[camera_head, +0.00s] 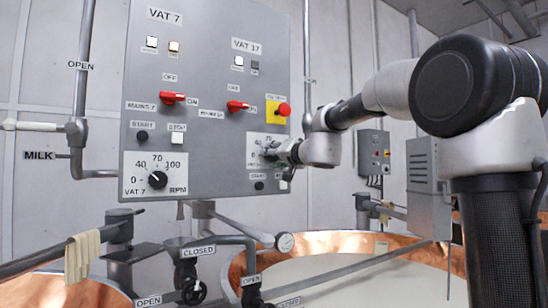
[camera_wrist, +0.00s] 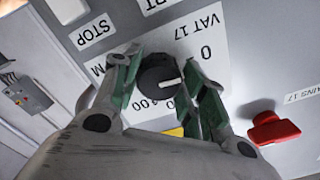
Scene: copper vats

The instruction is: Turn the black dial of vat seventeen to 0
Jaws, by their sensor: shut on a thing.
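The black dial of vat seventeen (camera_wrist: 155,72) sits on its white scale plate (camera_wrist: 225,60), marked VAT 17. My gripper (camera_wrist: 160,66) is shut on the dial, one finger on each side. The dial's white pointer points right in the wrist view, toward the right finger and a little below the printed 0. The fingers hide part of the scale, so the exact value under the pointer cannot be read. In the head view my gripper (camera_head: 277,150) reaches in from the right and covers the dial; the left part of the plate (camera_head: 253,142) shows.
A red mains switch (camera_wrist: 272,128) is close to the right finger. A red button (camera_head: 284,110) on yellow is above the plate. STOP and START buttons lie below the dial. The vat 7 dial (camera_head: 158,180) is farther left. Pipes and copper vats (camera_head: 345,242) stand below.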

